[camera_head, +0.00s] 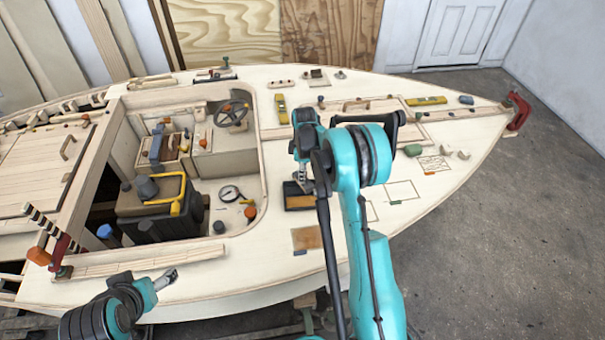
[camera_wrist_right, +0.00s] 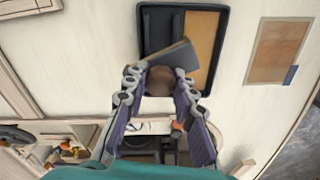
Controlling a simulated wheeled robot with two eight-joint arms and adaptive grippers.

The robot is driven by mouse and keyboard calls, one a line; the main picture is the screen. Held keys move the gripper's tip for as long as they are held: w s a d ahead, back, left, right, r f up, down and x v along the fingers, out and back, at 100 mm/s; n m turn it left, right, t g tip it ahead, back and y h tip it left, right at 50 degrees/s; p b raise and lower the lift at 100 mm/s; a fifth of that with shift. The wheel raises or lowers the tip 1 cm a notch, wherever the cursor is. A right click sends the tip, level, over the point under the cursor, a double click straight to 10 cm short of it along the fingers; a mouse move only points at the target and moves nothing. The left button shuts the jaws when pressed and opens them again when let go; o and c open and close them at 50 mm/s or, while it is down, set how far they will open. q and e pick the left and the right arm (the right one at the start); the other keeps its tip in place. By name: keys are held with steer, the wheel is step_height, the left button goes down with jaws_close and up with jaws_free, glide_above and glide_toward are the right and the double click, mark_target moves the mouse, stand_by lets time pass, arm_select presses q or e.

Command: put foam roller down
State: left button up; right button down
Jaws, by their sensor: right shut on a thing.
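My right gripper (camera_head: 303,184) points down over the dark tray (camera_head: 299,203) on the deck. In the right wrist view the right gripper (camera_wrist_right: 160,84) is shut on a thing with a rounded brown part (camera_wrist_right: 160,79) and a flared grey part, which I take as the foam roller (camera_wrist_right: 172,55). The roller overlaps the tray (camera_wrist_right: 223,18), which has a black rim and a tan section. I cannot tell whether it touches the tray. In the head view the gripper hides most of the roller. My left gripper (camera_head: 166,277) is over the near deck edge; its jaw opening is unclear.
A tan sheet (camera_head: 307,238) lies just nearer than the tray. The cockpit opening left of it holds a black bin (camera_head: 160,222) and a gauge (camera_head: 230,193). A red clamp (camera_head: 517,112) grips the bow.

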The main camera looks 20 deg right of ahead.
steer(key=shift+f, duration=0.3)
steer(key=c, duration=1.3)
jaws_free()
steer(key=shift+r, duration=0.1)
steer(key=shift+o, duration=0.2)
